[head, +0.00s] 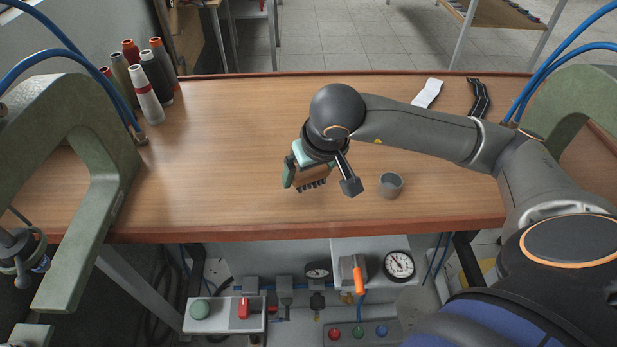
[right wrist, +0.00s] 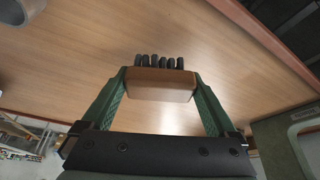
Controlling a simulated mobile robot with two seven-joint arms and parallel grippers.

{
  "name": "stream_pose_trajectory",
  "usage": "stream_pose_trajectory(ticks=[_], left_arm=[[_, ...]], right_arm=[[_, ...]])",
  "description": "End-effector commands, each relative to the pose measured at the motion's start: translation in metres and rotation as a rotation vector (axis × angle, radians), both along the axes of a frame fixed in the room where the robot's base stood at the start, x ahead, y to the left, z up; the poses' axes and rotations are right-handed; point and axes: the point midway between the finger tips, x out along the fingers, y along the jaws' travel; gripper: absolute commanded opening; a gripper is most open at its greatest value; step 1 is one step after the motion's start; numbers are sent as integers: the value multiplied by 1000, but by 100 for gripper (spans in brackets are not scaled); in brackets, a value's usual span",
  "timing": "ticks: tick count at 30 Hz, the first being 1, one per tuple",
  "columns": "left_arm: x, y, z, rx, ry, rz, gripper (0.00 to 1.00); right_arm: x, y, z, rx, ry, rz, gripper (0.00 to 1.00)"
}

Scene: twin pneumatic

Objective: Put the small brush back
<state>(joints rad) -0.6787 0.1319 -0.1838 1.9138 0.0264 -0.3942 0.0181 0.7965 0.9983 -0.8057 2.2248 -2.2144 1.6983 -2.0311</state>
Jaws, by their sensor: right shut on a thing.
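The small brush (head: 311,175) has a brown wooden block and a row of dark bristle tufts. My right gripper (head: 308,178) is shut on the brush's block and holds it over the table, left of a small grey cup. In the right wrist view the block of the brush (right wrist: 160,88) sits between the two green fingers, with the tufts pointing away from the palm. Whether the tufts touch the table is hard to tell. My left gripper is not in view.
The grey cup (head: 390,185) stands on the wooden table (head: 230,150) near its front edge. Several thread cones (head: 148,95) stand at the back left. A white strip (head: 427,93) and a black strip (head: 479,98) lie at the back right. Green machine frames (head: 85,150) flank the table. The middle left is clear.

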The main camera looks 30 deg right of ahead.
Motion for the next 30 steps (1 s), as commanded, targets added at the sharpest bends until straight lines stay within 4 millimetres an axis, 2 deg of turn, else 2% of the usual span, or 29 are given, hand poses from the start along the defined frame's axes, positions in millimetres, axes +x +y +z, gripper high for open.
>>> stream_pose_trajectory(ticks=[5,17,18,20,26,30], left_arm=[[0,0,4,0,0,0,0],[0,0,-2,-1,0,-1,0],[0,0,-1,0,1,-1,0],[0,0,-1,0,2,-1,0],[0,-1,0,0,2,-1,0],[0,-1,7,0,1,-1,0]], right_arm=[[-1,1,-18,3,2,2,41],[0,1,-24,2,-1,2,41],[-1,1,-23,1,0,2,96],[-1,1,-22,2,1,2,100],[-1,1,-22,2,1,2,100],[-1,2,-16,2,1,2,100]])
